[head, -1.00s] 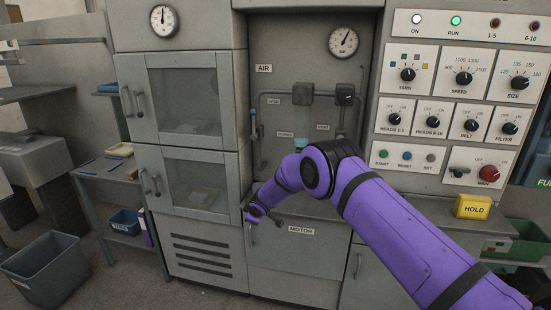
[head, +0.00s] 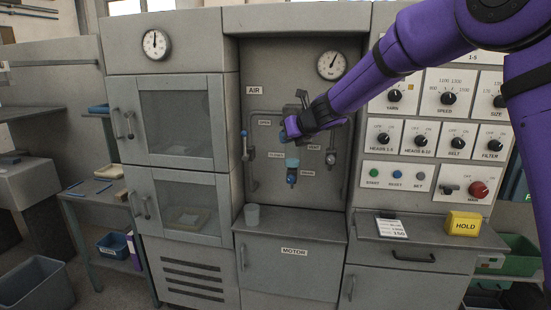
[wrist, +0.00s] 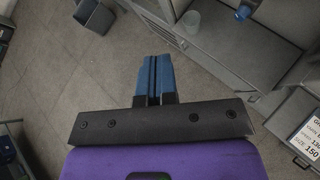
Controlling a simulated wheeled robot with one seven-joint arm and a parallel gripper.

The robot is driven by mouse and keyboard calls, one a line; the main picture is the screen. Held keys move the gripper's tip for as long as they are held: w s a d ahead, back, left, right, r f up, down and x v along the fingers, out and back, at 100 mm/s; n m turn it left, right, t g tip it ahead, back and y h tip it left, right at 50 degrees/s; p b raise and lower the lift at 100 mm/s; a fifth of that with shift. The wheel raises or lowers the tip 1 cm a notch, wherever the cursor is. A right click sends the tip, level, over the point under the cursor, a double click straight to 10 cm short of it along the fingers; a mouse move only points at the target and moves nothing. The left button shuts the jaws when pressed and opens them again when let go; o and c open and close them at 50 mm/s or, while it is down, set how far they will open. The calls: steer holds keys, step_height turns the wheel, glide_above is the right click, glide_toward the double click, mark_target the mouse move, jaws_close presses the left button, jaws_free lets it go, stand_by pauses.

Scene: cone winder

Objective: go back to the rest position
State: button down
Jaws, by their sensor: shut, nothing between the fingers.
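My gripper (head: 286,131) is in front of the AIR panel (head: 256,180) in the head view, its blue fingertips pointing to the left. In the wrist view the two blue fingers of my gripper (wrist: 154,75) lie side by side, shut, with nothing between them. My purple arm comes in from the upper right of the head view and hides part of the panel's pipework.
A grey cup (head: 252,215) stands on the ledge above the MOTOR door (head: 292,270). A card (head: 391,228) and yellow HOLD block (head: 463,224) are on the right ledge. A dark bin (head: 38,284) stands on the floor at left.

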steer(key=s+d+r+n+g, duration=0.1)
steer(key=s+d+r+n, duration=0.3)
steer(key=s, duration=0.3)
steer(key=s+d+r+n+h, duration=0.1)
steer(key=s+d+r+n, duration=0.1)
steer(key=s+d+n, duration=0.35)
steer(key=s+d+r+n+g, duration=0.1)
steer(key=s+d+r+n, duration=0.2)
steer(key=s+n, duration=0.4)
steer(key=s+d+f+n+h, duration=0.2)
steer(key=s+d+n, duration=0.2)
steer(key=s, duration=0.5)
steer(key=s+d+f+n+g+h, duration=0.1)
steer(key=s+d+n, duration=0.4)
steer(key=s, duration=0.5)
steer(key=s+d+f+n+h, duration=0.3)
steer(key=s+d+n, duration=0.1)
steer(key=s, duration=0.5)
steer(key=shift+s+d+f+g, duration=0.2)
steer(key=shift+d+g, duration=0.1)
steer(key=shift+d, duration=0.55)
steer(key=shift+n, duration=0.25)
